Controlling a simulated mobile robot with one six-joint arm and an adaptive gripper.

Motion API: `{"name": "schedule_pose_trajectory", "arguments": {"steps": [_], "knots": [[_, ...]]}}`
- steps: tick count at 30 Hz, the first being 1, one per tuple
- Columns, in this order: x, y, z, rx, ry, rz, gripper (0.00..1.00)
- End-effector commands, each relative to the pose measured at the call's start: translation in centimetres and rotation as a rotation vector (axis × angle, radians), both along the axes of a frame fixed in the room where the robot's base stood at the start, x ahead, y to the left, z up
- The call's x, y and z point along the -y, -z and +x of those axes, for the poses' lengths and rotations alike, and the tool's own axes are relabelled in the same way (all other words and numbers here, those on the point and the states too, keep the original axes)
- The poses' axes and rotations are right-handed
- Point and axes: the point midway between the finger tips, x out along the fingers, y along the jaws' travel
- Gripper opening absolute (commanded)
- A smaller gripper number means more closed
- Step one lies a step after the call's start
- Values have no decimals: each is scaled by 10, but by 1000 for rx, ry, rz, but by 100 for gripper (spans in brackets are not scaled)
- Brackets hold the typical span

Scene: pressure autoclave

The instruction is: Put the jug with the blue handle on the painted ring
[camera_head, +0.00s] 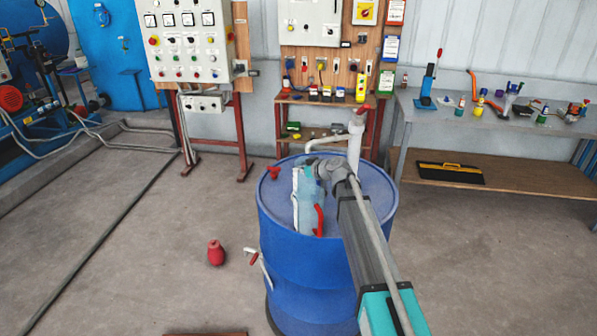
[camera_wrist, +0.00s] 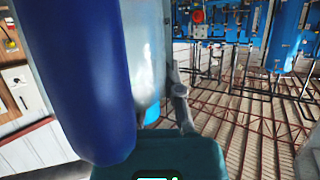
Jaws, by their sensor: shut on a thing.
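In the wrist view a thick blue handle (camera_wrist: 80,80) fills the left, very close to the camera. Behind it is a pale, cloudy jug body (camera_wrist: 146,50). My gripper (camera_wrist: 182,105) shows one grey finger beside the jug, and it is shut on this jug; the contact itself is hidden. In the head view my gripper (camera_head: 324,168) is over the blue drum (camera_head: 315,270), next to a pale bluish jug shape (camera_head: 307,190). A red handle (camera_head: 319,219) shows beside this shape. I cannot make out the blue handle or a painted ring there.
A cluttered workbench (camera_head: 500,118) is at right. Open floor lies left.

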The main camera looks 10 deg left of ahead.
Motion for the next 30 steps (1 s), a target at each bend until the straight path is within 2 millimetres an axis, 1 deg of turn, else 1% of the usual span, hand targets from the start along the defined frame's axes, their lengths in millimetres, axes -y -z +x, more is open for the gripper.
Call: {"name": "schedule_pose_trajectory", "arguments": {"steps": [5, 6, 8, 9, 11, 26, 30], "knots": [[0, 3, 0, 0, 0, 0, 0], [0, 1, 0, 0, 0, 0, 16], [0, 1, 0, 0, 0, 0, 28], [0, 1, 0, 0, -1, 0, 35], [-1, 1, 0, 0, -1, 0, 46], [-1, -1, 0, 0, -1, 0, 46], [7, -6, -7, 0, 0, 0, 46]]}}
